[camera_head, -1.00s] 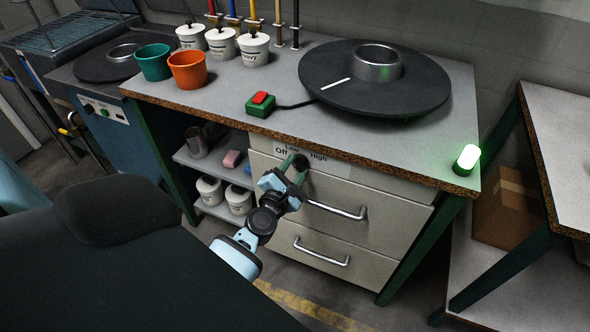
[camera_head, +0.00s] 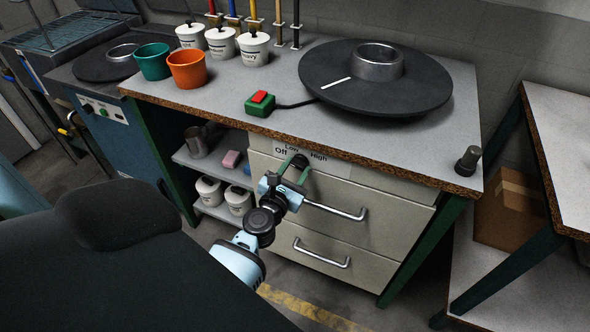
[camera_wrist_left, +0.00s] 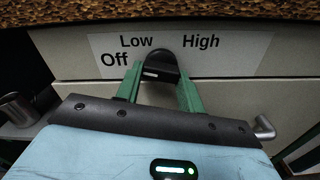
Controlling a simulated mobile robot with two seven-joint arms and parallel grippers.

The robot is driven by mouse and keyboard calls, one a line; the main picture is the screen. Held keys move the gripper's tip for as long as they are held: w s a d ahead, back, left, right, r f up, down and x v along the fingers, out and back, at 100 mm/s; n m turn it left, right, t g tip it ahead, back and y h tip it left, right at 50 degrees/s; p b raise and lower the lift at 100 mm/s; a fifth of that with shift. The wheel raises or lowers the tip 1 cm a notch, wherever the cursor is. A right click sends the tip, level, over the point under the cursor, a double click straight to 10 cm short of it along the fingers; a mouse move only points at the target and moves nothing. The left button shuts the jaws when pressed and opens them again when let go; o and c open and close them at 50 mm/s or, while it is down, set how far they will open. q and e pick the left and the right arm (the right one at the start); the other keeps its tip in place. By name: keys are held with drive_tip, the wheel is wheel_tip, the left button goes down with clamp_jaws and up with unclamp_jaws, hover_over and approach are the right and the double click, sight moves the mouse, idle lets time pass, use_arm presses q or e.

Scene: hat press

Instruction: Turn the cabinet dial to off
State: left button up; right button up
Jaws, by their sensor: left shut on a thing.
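The black dial (camera_wrist_left: 160,66) sits on a white label plate (camera_wrist_left: 235,52) marked Off, Low and High, on the cabinet front. In the left wrist view the dial's white mark lies on the left part of its face, on the side of the word Off. The dial also shows in the head view (camera_head: 301,160), partly hidden by my fingers. My left gripper (camera_head: 293,166) is shut on the dial, with one green finger on each side of it in the left wrist view. The small lamp (camera_head: 467,160) at the table's right corner is dark. My right gripper is out of view.
The cabinet has drawers with bar handles (camera_head: 335,211) right below the dial. The worktop's edge (camera_head: 350,157) overhangs above it. A red button on a green box (camera_head: 260,103) and a dark round disc (camera_head: 420,95) stand on top. Open shelves (camera_head: 185,158) with pots are at left.

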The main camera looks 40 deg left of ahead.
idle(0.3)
use_arm(q)
drive_tip(key=o, duration=1)
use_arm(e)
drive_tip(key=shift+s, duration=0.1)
